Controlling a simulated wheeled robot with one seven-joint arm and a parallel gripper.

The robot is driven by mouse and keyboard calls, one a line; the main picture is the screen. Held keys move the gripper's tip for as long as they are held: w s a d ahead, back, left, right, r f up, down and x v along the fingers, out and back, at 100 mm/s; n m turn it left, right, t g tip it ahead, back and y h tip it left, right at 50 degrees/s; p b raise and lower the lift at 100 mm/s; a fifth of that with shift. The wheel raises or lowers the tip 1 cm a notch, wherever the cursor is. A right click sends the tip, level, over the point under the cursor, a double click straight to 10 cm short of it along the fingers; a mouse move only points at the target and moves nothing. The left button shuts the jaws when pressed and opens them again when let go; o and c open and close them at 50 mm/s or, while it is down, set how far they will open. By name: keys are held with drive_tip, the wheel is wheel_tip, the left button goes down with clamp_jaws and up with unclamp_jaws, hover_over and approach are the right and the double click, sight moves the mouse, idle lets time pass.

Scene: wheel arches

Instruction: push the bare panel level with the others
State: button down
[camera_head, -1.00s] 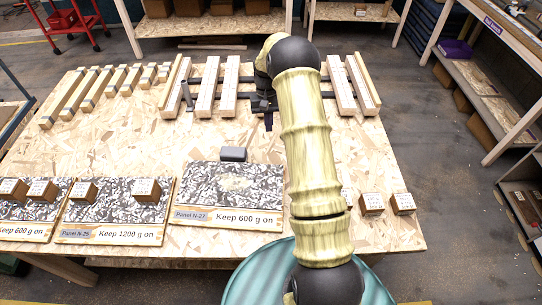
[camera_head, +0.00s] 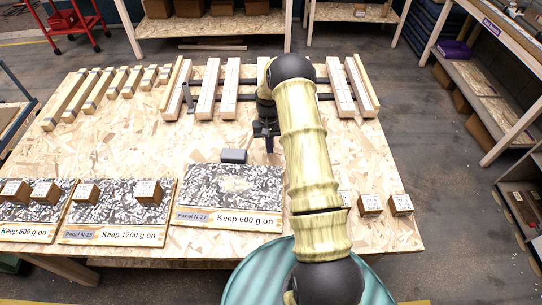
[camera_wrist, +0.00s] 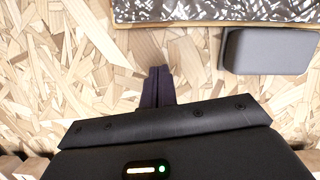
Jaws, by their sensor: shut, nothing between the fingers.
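The bare panel N-27 (camera_head: 262,185) is a speckled black-and-white board with no blocks on it, labelled "Keep 600 g on". It sits farther back than panel N-25 (camera_head: 110,222) on its left. A grey block (camera_head: 233,156) stands at its far edge. My gripper (camera_head: 268,143) is beyond that far edge, right of the grey block, with shut, empty fingers. In the wrist view, the fingertips (camera_wrist: 159,72) are apart from the panel (camera_wrist: 190,10), and the grey block (camera_wrist: 268,50) is to their right. My arm hides the area right of the panel.
Small wooden blocks (camera_head: 148,191) stand on the left panels, and more (camera_head: 370,204) stand right of my arm. Slatted wooden frames (camera_head: 206,90) and loose bars (camera_head: 90,90) lie along the back. Bare table (camera_head: 130,140) lies between.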

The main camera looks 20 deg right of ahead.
drive_tip(key=shift+x, duration=0.8)
drive_tip(key=s+p, duration=0.1)
drive_tip(key=s+a, duration=0.1)
drive_tip(key=s, duration=0.1)
drive_tip(key=shift+r+p, duration=0.25)
drive_tip(key=shift+p, duration=0.1)
drive_tip(key=shift+s+f, duration=0.1)
drive_tip(key=shift+s, duration=0.25)
